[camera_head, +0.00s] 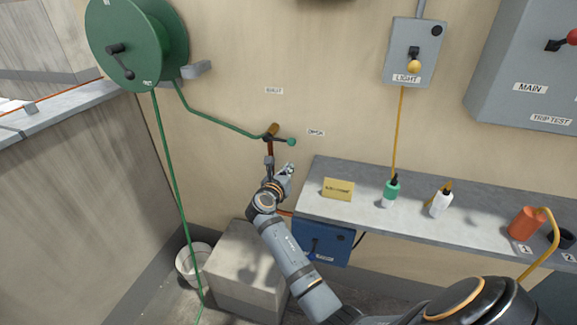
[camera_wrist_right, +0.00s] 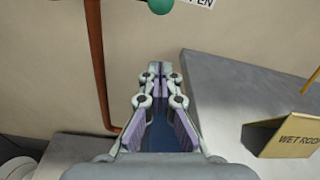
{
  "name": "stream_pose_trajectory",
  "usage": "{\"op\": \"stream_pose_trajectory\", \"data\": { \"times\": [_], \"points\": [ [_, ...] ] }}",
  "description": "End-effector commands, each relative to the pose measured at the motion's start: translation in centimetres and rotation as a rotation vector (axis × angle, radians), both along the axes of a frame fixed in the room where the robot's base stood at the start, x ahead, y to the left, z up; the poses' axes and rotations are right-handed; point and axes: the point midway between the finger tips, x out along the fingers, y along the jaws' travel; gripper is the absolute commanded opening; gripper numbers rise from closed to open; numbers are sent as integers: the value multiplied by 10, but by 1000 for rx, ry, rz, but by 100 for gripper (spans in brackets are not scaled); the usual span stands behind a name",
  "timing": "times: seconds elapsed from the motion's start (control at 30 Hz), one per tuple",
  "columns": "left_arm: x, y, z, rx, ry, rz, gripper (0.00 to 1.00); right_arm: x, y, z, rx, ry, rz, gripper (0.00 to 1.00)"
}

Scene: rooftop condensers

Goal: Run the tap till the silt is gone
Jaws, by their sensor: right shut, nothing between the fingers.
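The tap (camera_head: 272,131) is on the wall, with a brass-coloured body and a green-ended handle (camera_head: 291,142) pointing right, towards a small "OPEN" label (camera_head: 315,132). In the right wrist view the green knob (camera_wrist_right: 161,6) is cut off by the top edge. My right gripper (camera_head: 288,169) is just below the handle, apart from it, with its fingertips (camera_wrist_right: 160,70) shut and empty. A white bucket (camera_head: 193,264) stands on the floor at lower left; its contents and any running water cannot be made out. My left gripper is out of view.
A green hose reel (camera_head: 137,45) has one hose to the tap and one hanging down. A copper pipe (camera_wrist_right: 100,60) runs below the tap. A grey shelf (camera_head: 320,205) at right carries a yellow sign (camera_head: 338,189) and bottles. A concrete block (camera_head: 245,270) stands beside the bucket.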

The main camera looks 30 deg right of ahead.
Motion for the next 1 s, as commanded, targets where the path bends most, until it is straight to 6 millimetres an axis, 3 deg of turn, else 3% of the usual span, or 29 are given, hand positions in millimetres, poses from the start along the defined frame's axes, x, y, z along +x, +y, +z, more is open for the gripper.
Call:
{"op": "stream_pose_trajectory", "data": {
  "times": [0.3, 0.4, 0.53, 1.0],
  "points": [
    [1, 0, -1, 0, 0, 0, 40, 42, -54, -9, 0, -1, -3, 0],
    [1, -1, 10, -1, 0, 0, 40, 42, -46, 13, 4, -5, 0, 0],
    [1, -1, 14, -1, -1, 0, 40, 41, -42, 25, 3, -2, -1, 0],
    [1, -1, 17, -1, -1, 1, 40, 41, -40, 31, 1, 1, -1, 0]
  ]
}}
